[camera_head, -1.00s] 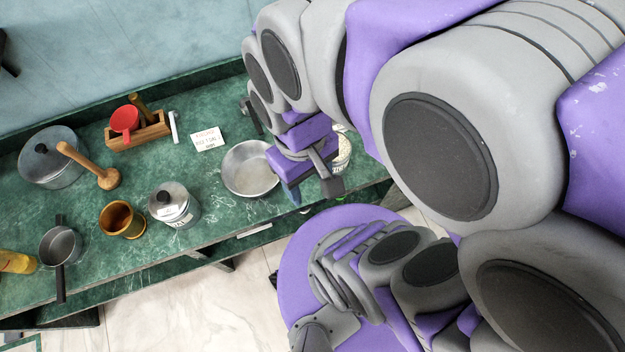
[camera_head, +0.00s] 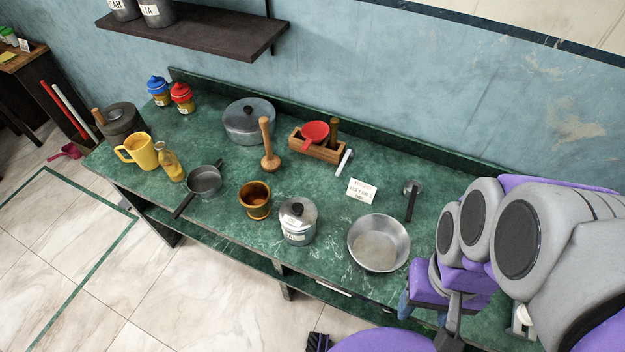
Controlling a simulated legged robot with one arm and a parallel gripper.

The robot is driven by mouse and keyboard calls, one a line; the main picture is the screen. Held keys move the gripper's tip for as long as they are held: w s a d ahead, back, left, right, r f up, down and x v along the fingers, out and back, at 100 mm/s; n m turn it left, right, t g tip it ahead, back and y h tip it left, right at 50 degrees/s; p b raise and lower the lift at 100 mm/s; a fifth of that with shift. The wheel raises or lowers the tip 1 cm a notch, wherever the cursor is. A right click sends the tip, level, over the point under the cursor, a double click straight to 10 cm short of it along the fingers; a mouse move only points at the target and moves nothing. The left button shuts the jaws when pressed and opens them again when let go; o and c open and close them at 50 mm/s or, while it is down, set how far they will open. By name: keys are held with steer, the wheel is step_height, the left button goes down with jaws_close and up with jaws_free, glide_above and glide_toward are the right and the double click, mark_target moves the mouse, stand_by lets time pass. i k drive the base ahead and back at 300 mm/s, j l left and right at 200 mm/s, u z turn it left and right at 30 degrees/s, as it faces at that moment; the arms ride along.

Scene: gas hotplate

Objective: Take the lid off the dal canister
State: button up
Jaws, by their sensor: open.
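The dal canister (camera_head: 297,236) is a small grey metal pot with a white label, partly readable, on its front. It stands upright near the front edge of the green counter.
A shallow metal pan (camera_head: 378,244) lies between the canister and my gripper. A brass mortar (camera_head: 255,203) stands just left of the canister. A white card (camera_head: 361,191), a wooden box (camera_head: 316,149) and a large lidded pot (camera_head: 249,127) are behind. The green counter (camera_head: 325,245) is clear between canister and pan.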

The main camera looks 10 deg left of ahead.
mark_target(296, 214)
steer(key=k+j, duration=0.2)
steer(key=j, duration=0.15)
steer(key=k+j+u, duration=0.1)
steer(key=j, duration=0.25)
steer(key=k+j, duration=0.25)
steer(key=j, duration=0.15)
